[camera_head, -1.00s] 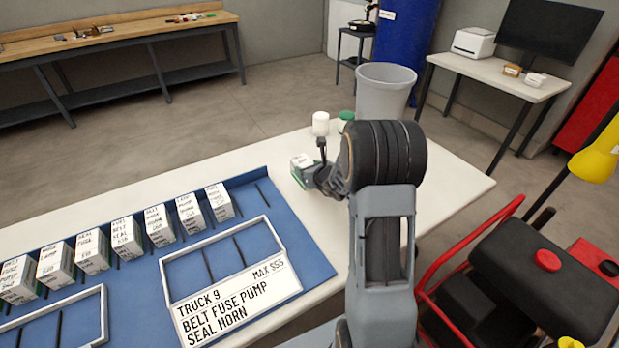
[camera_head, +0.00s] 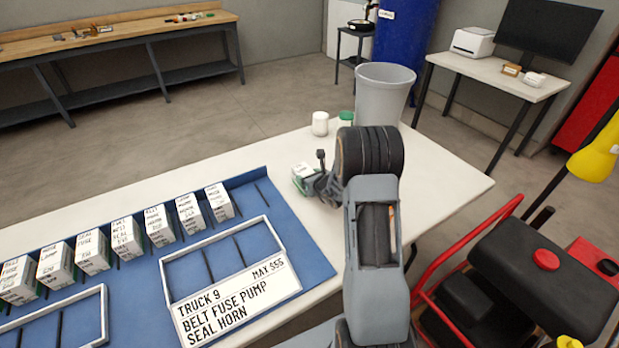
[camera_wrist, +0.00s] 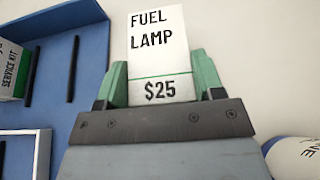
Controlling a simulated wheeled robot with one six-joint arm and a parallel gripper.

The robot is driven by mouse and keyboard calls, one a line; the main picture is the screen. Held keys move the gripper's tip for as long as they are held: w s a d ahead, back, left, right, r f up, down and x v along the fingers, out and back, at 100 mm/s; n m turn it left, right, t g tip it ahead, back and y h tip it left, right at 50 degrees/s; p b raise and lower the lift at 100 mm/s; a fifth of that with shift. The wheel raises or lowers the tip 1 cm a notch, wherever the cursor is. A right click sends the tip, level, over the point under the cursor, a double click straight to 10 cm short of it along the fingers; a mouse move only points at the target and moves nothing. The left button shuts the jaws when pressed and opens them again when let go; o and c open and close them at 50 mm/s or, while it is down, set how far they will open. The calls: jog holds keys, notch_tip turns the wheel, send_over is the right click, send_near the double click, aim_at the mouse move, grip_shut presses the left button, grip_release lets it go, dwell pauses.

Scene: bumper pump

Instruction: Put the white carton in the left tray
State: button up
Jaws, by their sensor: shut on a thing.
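My gripper (camera_wrist: 163,90) is shut on a white carton (camera_wrist: 158,42) with a green stripe, marked FUEL LAMP and $25. In the head view the carton (camera_head: 302,171) is at the far side of the white table, right of the blue board; my gripper (camera_head: 312,180) partly hides it. I cannot tell whether the carton touches the table. The left tray (camera_head: 104,315), white-rimmed, is cut off at the lower left of the head view. Its visible part looks empty, with dark dividers.
A second white-rimmed tray (camera_head: 276,232) with a TRUCK 9 label (camera_head: 235,305) looks empty. Several white cartons (camera_head: 125,236) stand in a row behind the trays on the blue board (camera_head: 312,262). A white jar (camera_head: 320,123), a green-lidded jar (camera_head: 346,117) and a grey bin (camera_head: 385,90) are near the gripper.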

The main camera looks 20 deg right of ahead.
jog(key=shift+f, duration=0.2)
jog(key=o, duration=0.8)
